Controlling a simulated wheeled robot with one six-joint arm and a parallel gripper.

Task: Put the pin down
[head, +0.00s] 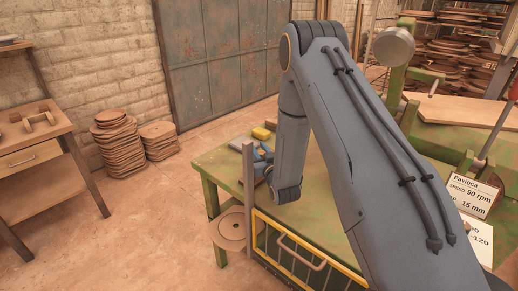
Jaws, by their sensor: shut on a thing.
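The green table (318,214) has worn paint and lies below my gripper and wrist.
A round disc (231,230) sits low by the table leg.

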